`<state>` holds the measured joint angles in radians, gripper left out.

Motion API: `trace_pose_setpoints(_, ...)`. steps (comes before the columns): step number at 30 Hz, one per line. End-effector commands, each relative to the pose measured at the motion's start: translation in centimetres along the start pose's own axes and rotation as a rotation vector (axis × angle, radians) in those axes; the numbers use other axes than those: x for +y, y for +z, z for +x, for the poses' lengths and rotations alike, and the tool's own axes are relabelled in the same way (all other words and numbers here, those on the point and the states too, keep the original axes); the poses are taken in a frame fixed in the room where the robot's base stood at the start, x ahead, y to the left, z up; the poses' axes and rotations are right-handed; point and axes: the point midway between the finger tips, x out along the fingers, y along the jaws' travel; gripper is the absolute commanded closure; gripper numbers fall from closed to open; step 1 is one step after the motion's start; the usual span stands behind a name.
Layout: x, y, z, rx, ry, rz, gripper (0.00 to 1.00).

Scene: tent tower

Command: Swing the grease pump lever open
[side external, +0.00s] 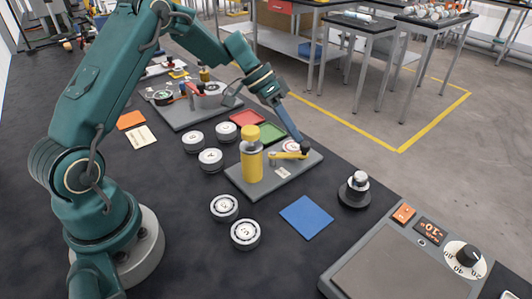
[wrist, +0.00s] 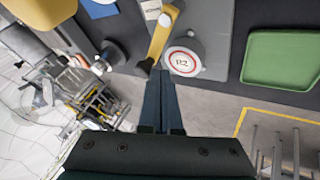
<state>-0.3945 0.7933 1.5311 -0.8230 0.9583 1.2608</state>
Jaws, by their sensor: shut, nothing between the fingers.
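The grease pump (side external: 251,158) is a yellow cylinder standing upright on a grey plate (side external: 262,186). Its yellow lever (side external: 287,156) reaches out to the right and ends in a dark knob (side external: 304,148). In the wrist view the lever (wrist: 161,35) comes down from the top, with the black knob (wrist: 146,67) at its lower end. My gripper (side external: 298,138) points down beside the knob, with its fingers together and empty. In the wrist view the fingertips (wrist: 160,76) are close to the knob's right side; I cannot tell whether they touch.
Green (side external: 271,134) and red (side external: 247,117) trays lie behind the pump. A blue mat (side external: 306,217), a dark knobbed weight (side external: 355,190) and a scale (side external: 403,262) are in front.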

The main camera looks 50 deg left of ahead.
Motion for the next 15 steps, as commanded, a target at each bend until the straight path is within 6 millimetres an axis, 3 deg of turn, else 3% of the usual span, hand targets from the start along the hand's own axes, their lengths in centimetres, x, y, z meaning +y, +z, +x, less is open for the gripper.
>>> trace_pose_setpoints(15,0.19,-0.05,0.14,-0.021,0.021,0.04,1.0)
